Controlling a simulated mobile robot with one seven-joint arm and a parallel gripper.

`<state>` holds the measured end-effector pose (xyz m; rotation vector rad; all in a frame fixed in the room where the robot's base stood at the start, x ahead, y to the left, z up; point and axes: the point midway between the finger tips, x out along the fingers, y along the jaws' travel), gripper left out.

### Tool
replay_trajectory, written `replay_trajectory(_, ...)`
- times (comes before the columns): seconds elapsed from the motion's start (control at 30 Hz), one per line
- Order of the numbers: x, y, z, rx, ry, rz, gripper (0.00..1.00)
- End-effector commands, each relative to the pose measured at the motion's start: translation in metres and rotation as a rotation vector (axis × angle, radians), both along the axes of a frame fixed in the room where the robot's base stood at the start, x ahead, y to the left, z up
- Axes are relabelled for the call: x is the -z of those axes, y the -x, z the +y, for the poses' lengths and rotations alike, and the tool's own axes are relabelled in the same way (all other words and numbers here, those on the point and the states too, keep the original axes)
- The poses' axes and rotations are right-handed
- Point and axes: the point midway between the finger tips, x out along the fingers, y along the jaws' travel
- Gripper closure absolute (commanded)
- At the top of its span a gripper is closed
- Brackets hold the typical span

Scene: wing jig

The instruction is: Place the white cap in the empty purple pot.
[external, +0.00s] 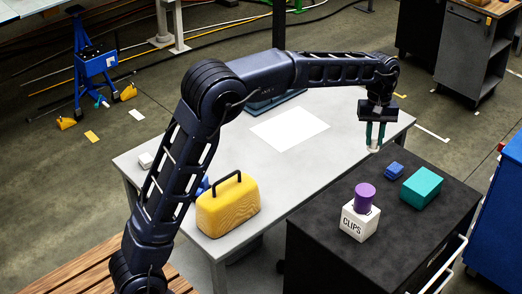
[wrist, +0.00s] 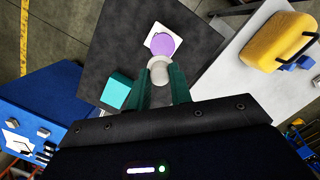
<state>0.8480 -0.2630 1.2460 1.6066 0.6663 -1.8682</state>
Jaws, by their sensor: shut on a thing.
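My gripper (external: 375,143) hangs at the far edge of the black cabinet, with its green fingers pointing down. It is shut on the white cap (external: 373,150), which is held in the air between the fingertips. In the wrist view the cap (wrist: 158,64) sits between the fingers (wrist: 160,76). The purple pot (external: 364,198) stands upright on the white box marked CLIPS (external: 353,223), lower and nearer the camera than my gripper. In the wrist view the pot (wrist: 162,43) shows just beyond the cap. The inside of the pot cannot be made out.
A teal box (external: 422,187) and a small blue block (external: 394,169) lie on the black cabinet top (external: 320,236). A yellow case (external: 228,208) and a white sheet (external: 290,130) are on the grey table (external: 265,180). A blue cabinet (external: 500,225) stands at right.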

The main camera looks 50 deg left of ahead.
Motion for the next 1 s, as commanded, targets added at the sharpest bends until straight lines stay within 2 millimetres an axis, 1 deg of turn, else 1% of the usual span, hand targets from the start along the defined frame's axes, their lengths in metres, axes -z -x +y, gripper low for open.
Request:
replay_trajectory(0.03, 0.012, 0.001, 0.000, 0.000, -0.001, 0.004, 1.00)
replay_trajectory(0.1, 0.027, 0.001, 0.000, 0.000, -0.001, 0.004, 1.00)
replay_trajectory(0.4, 0.090, 0.000, 0.000, -0.001, -0.001, 0.002, 1.00)
replay_trajectory(0.53, 0.106, 0.000, 0.000, 0.000, 0.000, 0.000, 1.00)
replay_trajectory(0.77, 0.118, 0.000, 0.000, 0.000, 0.000, 0.000, 1.00)
replay_trajectory(1.0, 0.149, 0.000, 0.000, -0.001, 0.000, 0.002, 1.00)
